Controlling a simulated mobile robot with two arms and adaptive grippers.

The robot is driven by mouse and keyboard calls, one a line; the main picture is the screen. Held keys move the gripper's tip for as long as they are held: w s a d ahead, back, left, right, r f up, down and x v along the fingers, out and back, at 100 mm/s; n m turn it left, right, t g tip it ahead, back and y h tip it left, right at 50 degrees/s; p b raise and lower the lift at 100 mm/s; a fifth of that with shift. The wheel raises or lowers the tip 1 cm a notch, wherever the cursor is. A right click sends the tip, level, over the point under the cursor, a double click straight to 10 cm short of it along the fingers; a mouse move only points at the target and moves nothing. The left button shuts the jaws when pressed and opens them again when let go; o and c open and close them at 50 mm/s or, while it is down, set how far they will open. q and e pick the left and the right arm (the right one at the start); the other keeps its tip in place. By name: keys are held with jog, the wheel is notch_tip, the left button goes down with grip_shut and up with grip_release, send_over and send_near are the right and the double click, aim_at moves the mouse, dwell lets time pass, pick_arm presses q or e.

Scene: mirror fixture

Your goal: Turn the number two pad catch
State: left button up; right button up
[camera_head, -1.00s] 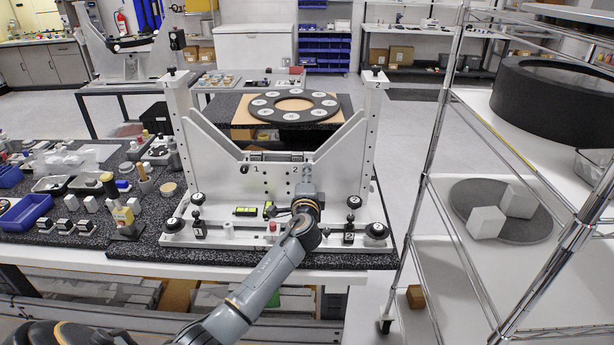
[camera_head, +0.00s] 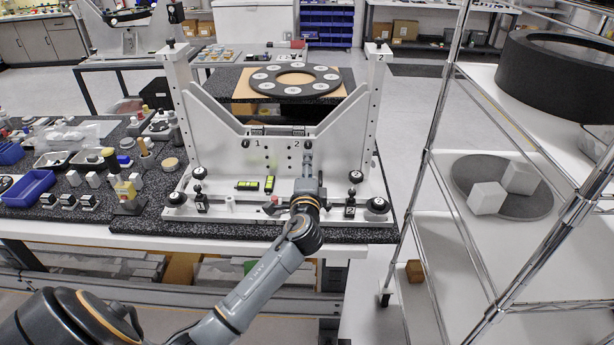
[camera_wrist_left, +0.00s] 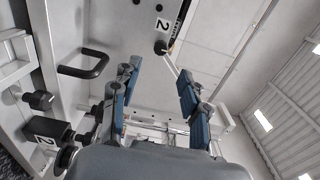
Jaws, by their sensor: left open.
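The number two pad catch appears to be the small dark knob (camera_wrist_left: 161,47) beside the printed "2" in the left wrist view. In the head view, a dark knob (camera_head: 308,144) sits beside the "2" on the upright plate of the white mirror fixture (camera_head: 272,160). My left gripper (camera_wrist_left: 159,67) is open, its two blue-padded fingers apart. The knob shows just beyond and between the fingertips, with no visible contact. In the head view my left gripper (camera_head: 307,167) is in front of the plate, just below the "2". My right gripper is not in view.
A black ring with white pads (camera_head: 295,81) lies behind the plate. A block labelled "2" (camera_head: 350,212) and black knobs stand on the fixture base. A black handle (camera_wrist_left: 84,64) is left of my fingers. A wire shelf (camera_head: 437,150) stands at right.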

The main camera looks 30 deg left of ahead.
pick_arm(q)
jog(key=shift+v, duration=2.05)
